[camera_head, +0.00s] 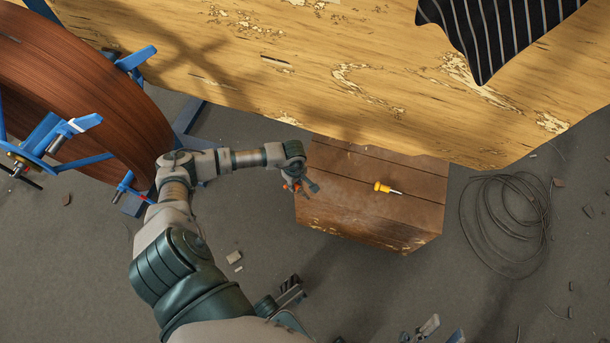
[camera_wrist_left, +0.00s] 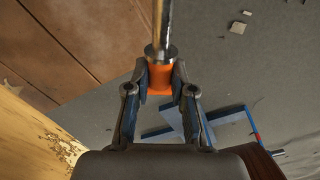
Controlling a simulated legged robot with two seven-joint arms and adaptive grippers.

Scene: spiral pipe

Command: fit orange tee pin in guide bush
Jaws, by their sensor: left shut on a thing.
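My left gripper (camera_head: 299,186) is over the left edge of a wooden crate. In the left wrist view, its fingers (camera_wrist_left: 160,84) are shut on the orange tee pin's orange part (camera_wrist_left: 160,77). A grey metal collar and a slim metal rod extend from it toward the top of that view. In the head view the held pin is only a small orange patch (camera_head: 292,187). I cannot make out the guide bush with certainty. Finger-like grey parts at the bottom edge, possibly my right gripper (camera_head: 430,328), are cut off, so their opening is unclear.
A large brown coil (camera_head: 90,90) on a blue frame (camera_head: 85,160) stands at left. A worn wooden surface (camera_head: 330,90) spans the top. A loose cable coil (camera_head: 505,220) and small debris lie on the floor.

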